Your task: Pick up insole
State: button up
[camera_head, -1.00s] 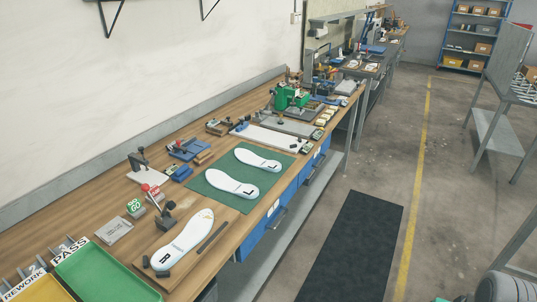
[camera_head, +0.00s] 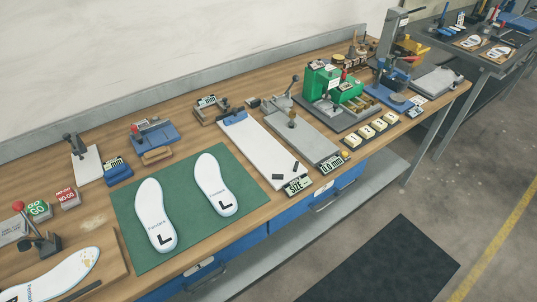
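Two white insoles lie flat, apart and roughly side by side on a green mat (camera_head: 186,190). The left insole (camera_head: 155,214) and the right insole (camera_head: 215,184) each carry a black L near the end facing me. A third insole (camera_head: 55,276) lies on a wooden board at the lower left, cut off by the picture edge, with a yellowish patch on it. My gripper does not show in the head view.
A long white plate fixture (camera_head: 262,150) stands right of the mat. A red-knobbed clamp (camera_head: 38,238) is by the third insole. Blue fixtures (camera_head: 155,134) sit behind the mat. A green machine (camera_head: 325,85) stands farther right. Floor and a dark floor mat (camera_head: 392,265) lie in front.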

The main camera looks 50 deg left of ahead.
aim_at(207, 173)
jog(key=i, duration=1.05)
jog(key=u, duration=5.65)
